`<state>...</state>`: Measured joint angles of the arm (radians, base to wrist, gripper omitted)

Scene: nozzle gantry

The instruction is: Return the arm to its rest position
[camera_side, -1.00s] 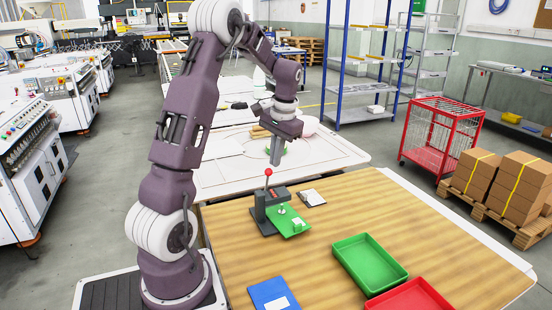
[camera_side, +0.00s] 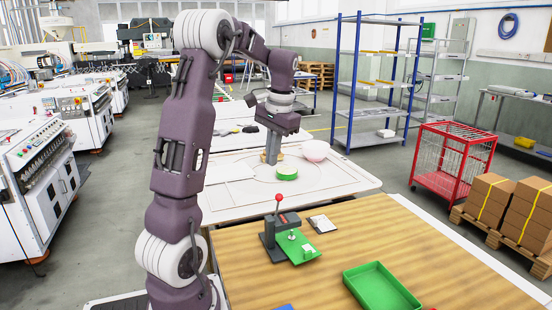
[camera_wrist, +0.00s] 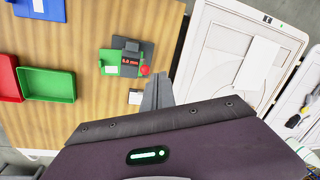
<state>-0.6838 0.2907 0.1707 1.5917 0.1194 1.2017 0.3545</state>
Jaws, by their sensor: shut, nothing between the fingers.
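My arm is raised at the left of the side view, bent at the elbow. My gripper (camera_side: 271,160) hangs with its fingers down, shut and empty. In the side view it appears in front of the white table area, beyond the wooden table and above its surface. In the wrist view the shut fingers (camera_wrist: 158,93) show between the wooden table and the white panels, with nothing held. A dark measuring device with a red-knobbed lever (camera_side: 271,244) and a green plate (camera_side: 306,253) stands on the wooden table, apart from my gripper.
A green round object (camera_side: 287,173) and pink bowl (camera_side: 316,151) are behind. A red cage cart (camera_side: 453,160) stands right.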

